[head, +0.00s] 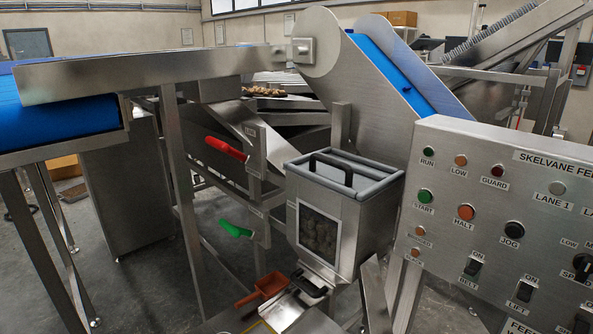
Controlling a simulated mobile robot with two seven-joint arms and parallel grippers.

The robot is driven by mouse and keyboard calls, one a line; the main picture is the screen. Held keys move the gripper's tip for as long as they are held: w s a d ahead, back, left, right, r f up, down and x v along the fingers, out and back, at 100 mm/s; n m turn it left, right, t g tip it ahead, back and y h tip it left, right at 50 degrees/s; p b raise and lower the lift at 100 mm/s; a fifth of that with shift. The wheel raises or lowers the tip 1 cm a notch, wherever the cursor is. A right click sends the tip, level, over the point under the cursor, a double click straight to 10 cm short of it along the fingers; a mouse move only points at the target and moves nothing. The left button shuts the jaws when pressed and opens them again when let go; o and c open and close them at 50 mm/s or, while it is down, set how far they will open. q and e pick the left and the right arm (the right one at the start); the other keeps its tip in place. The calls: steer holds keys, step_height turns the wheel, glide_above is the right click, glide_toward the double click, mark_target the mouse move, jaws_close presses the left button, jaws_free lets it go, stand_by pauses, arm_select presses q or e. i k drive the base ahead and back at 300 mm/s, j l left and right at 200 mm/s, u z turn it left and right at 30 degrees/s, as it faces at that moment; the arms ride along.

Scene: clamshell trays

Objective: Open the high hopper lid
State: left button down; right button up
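A steel hopper (366,233) stands at the centre of the head view, just left of the control panel. Its flat lid (364,171) lies down on top inside a grey rim and looks closed. A black bar handle (331,168) is fixed across the lid. A window (319,233) in the hopper's front shows dark lumpy contents. Neither of my grippers is in view, and nothing touches the lid or its handle.
A control panel (487,232) with buttons and switches stands close on the right. Red (226,148) and green (235,229) lever handles stick out left of the hopper. An orange scoop (265,288) lies below. A blue inclined conveyor (390,76) rises behind; another belt (50,125) is left.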

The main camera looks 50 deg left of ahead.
mark_target(357, 179)
steer(key=u, duration=1.2)
steer(key=k, duration=0.15)
steer(key=k+z, duration=0.25)
steer(key=k+l+z, duration=0.1)
steer(key=k+z, duration=0.15)
steer(key=j+z, duration=0.2)
steer(key=z, duration=0.15)
steer(key=i+j+z, duration=0.1)
steer(key=j+z, duration=0.15)
steer(key=z, duration=0.15)
steer(key=j, duration=0.9)
steer(key=i+j, duration=0.15)
steer(key=j, duration=0.8)
